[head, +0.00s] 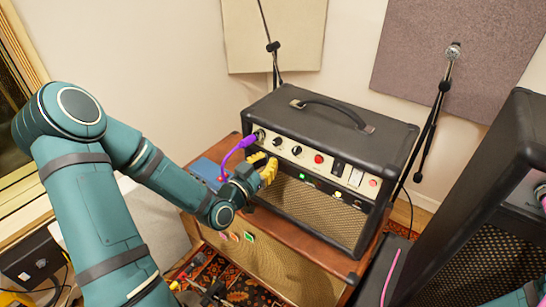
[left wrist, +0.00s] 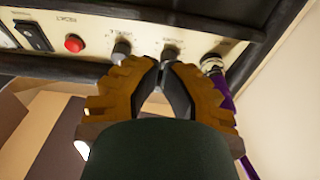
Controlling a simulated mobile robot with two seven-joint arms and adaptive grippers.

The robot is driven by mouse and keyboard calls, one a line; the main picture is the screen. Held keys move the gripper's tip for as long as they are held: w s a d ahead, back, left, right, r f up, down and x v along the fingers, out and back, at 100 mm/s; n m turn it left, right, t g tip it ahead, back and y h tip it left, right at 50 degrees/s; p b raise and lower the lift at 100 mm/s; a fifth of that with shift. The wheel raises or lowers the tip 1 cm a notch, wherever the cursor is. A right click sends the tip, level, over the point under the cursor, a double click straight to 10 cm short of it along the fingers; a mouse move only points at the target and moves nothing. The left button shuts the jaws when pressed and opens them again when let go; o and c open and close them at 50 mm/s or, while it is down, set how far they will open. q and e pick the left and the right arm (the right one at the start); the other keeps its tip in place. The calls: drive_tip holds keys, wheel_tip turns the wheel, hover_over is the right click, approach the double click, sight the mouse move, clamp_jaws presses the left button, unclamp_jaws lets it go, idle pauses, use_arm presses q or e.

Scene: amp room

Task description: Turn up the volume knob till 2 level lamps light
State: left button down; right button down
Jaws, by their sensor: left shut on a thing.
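The black amp (head: 315,120) stands on a wooden cabinet, its cream control panel facing front. My left gripper (head: 270,165), with yellow fingers, is at the panel's left part. In the left wrist view its fingers (left wrist: 166,66) are shut on the knob (left wrist: 170,52) beside the input jack, which I take as the volume knob; its label is too blurred to read. The fingers partly hide it. A second knob (head: 296,150) is to its right. My right gripper is out of view.
A purple cable (head: 236,152) plugs into the jack left of the knob, close to my fingers. A red button (head: 318,158) and a black switch (head: 337,167) are further right. A large dark speaker (head: 480,170) stands at the right, and a microphone stand (head: 436,110) behind.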

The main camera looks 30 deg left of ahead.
sight(281, 149)
use_arm(q)
drive_tip(key=shift+s+a+r, duration=0.1)
drive_tip(key=shift+s+r, duration=0.05)
drive_tip(key=shift+s, duration=0.55)
drive_tip(key=shift+w+n+g+b, duration=0.65)
drive_tip(key=shift+w+n+g, duration=0.1)
drive_tip(key=shift+w+n, duration=0.8)
drive_tip(key=shift+w+n+g+b, duration=0.65)
drive_tip(key=shift+w+n+g, duration=0.1)
drive_tip(key=shift+w+n, duration=0.75)
drive_tip(key=shift+y, duration=0.3)
